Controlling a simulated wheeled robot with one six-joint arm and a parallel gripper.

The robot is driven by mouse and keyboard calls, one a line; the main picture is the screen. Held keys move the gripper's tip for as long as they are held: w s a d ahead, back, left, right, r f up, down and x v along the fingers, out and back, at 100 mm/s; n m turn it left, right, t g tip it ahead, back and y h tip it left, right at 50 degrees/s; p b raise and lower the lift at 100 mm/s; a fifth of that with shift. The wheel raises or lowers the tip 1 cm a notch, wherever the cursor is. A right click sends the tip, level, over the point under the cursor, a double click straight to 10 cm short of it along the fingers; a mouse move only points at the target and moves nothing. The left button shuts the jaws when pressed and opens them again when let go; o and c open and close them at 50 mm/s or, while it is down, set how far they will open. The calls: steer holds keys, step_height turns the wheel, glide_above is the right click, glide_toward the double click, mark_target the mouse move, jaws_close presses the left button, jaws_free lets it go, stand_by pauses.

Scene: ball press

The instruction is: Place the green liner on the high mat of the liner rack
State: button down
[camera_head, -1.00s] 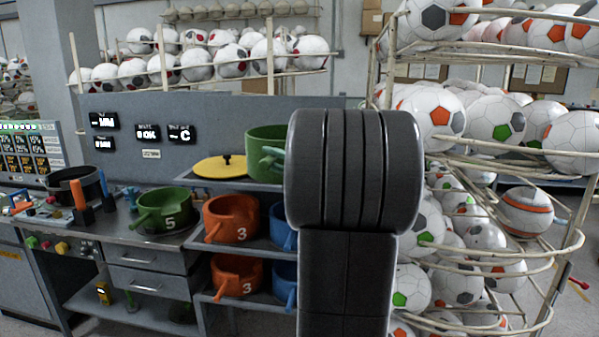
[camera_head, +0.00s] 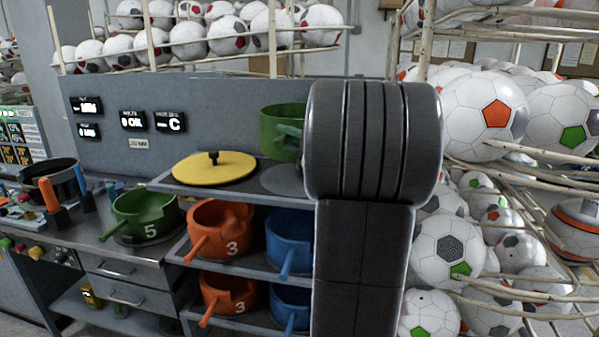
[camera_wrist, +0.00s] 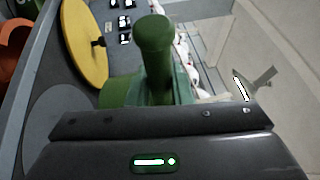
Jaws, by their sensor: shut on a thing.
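A green liner (camera_head: 280,125) is held above the top shelf of the liner rack (camera_head: 215,191), partly hidden behind my arm. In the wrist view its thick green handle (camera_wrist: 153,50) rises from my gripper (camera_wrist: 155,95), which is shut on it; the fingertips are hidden. A round grey high mat (camera_head: 284,181) lies on the top shelf, below the liner and right of the yellow lid (camera_head: 214,167). The mat also shows at the lower left in the wrist view (camera_wrist: 55,122). Another green liner (camera_head: 146,212), marked 5, sits on the bench.
Orange liners (camera_head: 222,229) marked 3 and blue liners (camera_head: 289,238) fill the lower shelves. A grey panel (camera_head: 230,115) with small displays stands behind the rack. A ball rack (camera_head: 480,170) full of balls is close on the right.

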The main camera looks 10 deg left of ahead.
step_height(320, 180, down, 9)
steer(key=shift+s, duration=0.15)
steer(key=shift+f, duration=0.1)
stand_by(0.3)
steer(key=c, duration=1.3)
jaws_free()
steer(key=b+v, duration=0.2)
steer(key=v, duration=1)
